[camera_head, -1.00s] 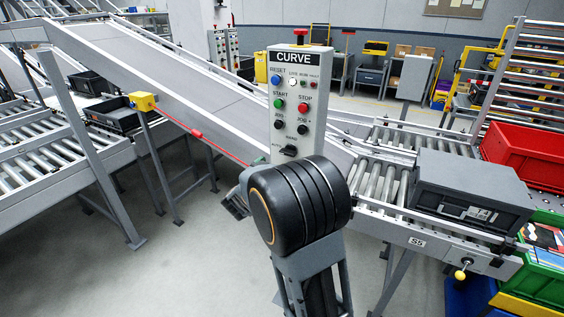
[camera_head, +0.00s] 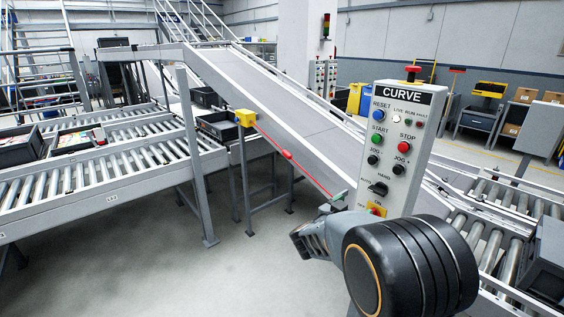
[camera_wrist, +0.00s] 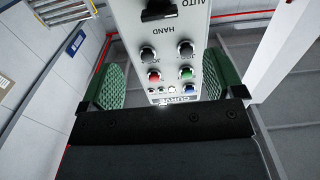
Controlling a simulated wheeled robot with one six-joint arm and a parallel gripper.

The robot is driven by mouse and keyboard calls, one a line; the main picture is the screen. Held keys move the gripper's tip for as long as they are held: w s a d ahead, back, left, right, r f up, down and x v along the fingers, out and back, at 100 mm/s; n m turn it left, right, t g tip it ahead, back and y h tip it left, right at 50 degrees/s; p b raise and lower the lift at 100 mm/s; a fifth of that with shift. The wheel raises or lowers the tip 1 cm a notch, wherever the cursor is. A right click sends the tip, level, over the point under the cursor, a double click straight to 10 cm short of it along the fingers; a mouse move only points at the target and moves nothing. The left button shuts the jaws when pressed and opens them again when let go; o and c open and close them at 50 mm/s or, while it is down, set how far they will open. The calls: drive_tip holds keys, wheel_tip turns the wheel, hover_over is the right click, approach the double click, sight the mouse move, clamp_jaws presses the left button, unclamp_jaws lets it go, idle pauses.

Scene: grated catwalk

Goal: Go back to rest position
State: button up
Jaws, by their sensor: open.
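My gripper (camera_wrist: 162,82) is open in the wrist view, with its two green pads spread apart and nothing held between them. The grey CURVE control panel (camera_head: 397,115) shows beyond the pads; it also appears upside down in the wrist view (camera_wrist: 168,32). I cannot tell the exact distance between pads and panel. In the head view my black arm joint (camera_head: 410,265) covers the panel's lower right part and most of the gripper. The panel carries several coloured buttons, a black AUTO/HAND selector (camera_head: 378,188) and a red and yellow OFF/ON switch (camera_head: 376,209).
A sloping conveyor (camera_head: 270,110) runs behind the panel. A yellow box (camera_head: 245,118) on a post holds a red pull cord (camera_head: 287,155). Roller conveyors (camera_head: 90,175) stand left, and a dark crate (camera_head: 545,260) sits at right. Grey floor (camera_head: 180,275) lies open at lower left.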

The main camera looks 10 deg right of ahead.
drive_tip(key=w+a+f+n+t+y, duration=0.3)
drive_tip(key=w+a+f+y, duration=0.15)
drive_tip(key=y, duration=0.25)
drive_tip(key=s+a+f+n+g+y, duration=0.1)
drive_tip(key=s+a+f+n+y, duration=0.1)
drive_tip(key=a+y, duration=0.25)
drive_tip(key=s+a+f+n+y, duration=0.2)
drive_tip(key=a+n+y, duration=0.15)
drive_tip(key=a, duration=0.25)
drive_tip(key=s+r+n+g, duration=0.2)
drive_tip(key=s+g, duration=0.1)
drive_tip(key=s, duration=0.6)
drive_tip(key=s+r+n+g, duration=0.1)
drive_tip(key=s+r+g, duration=0.1)
drive_tip(key=s, duration=0.8)
drive_tip(key=shift+s+a+n+g+y, duration=0.2)
drive_tip(key=shift+s+n+g+y, duration=0.15)
drive_tip(key=shift+g, duration=0.35)
